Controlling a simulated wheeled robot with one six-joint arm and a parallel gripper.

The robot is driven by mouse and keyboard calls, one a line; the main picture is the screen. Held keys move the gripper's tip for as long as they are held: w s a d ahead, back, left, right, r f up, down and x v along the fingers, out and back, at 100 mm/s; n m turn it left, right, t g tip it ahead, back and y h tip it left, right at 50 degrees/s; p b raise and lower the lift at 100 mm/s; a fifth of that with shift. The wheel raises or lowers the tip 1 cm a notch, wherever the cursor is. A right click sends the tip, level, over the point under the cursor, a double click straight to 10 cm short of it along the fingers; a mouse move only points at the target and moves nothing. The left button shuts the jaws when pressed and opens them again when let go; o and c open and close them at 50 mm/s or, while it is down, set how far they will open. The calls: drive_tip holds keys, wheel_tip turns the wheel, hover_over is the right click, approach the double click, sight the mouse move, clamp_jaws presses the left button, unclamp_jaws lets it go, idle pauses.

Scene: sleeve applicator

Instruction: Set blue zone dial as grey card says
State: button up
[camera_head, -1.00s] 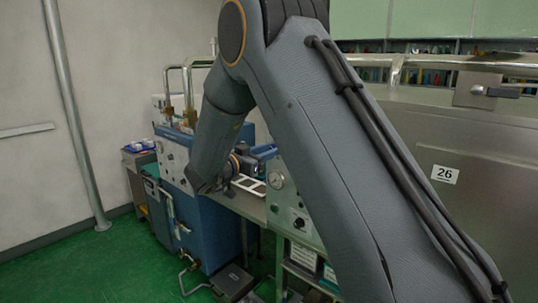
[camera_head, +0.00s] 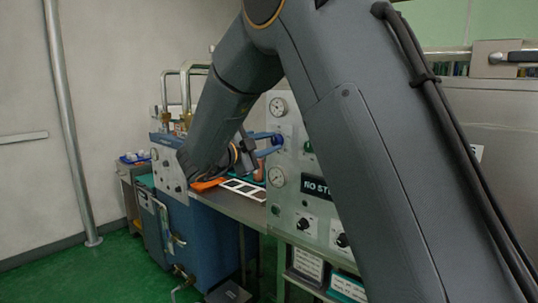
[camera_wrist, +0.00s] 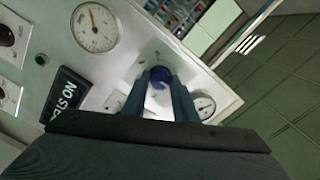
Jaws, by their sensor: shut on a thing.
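The blue dial (camera_wrist: 160,76) shows in the wrist view on the pale panel (camera_wrist: 122,68), between my gripper's (camera_wrist: 157,92) two dark fingers. The fingers are shut on it, and they hide its sides, so its pointer and scale cannot be read. In the head view my gripper (camera_head: 262,146) is at the left edge of the panel, partly hidden by my arm. I cannot pick out a grey card in either view.
Black knobs (camera_head: 303,224) are lower on the panel. A white-framed piece (camera_head: 243,188) and an orange thing (camera_head: 208,184) lie on the bench at left. Green floor (camera_head: 120,262) is open at front left.

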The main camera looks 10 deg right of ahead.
drive_tip(key=m+b, duration=0.2)
drive_tip(key=b, duration=0.1)
drive_tip(key=m+b, duration=0.1)
drive_tip(key=shift+f+m+b, duration=0.25)
drive_tip(key=shift+m+b, duration=0.1)
drive_tip(key=shift+m, duration=0.05)
drive_tip(key=m+b, duration=0.3)
drive_tip(key=b, duration=0.2)
drive_tip(key=shift+m, duration=0.3)
drive_tip(key=m+b, duration=0.4)
drive_tip(key=b, duration=0.3)
drive_tip(key=m+b, duration=0.2)
drive_tip(key=b, duration=0.1)
drive_tip(key=shift+r+m+b, duration=0.1)
drive_tip(key=shift+m+b, duration=0.2)
drive_tip(key=shift+b, duration=0.1)
drive_tip(key=shift+r+m, duration=0.1)
drive_tip(key=shift+m, duration=0.2)
drive_tip(key=o, duration=1.1)
drive_tip(key=shift+c, duration=0.2)
drive_tip(key=shift+s+a, duration=0.1)
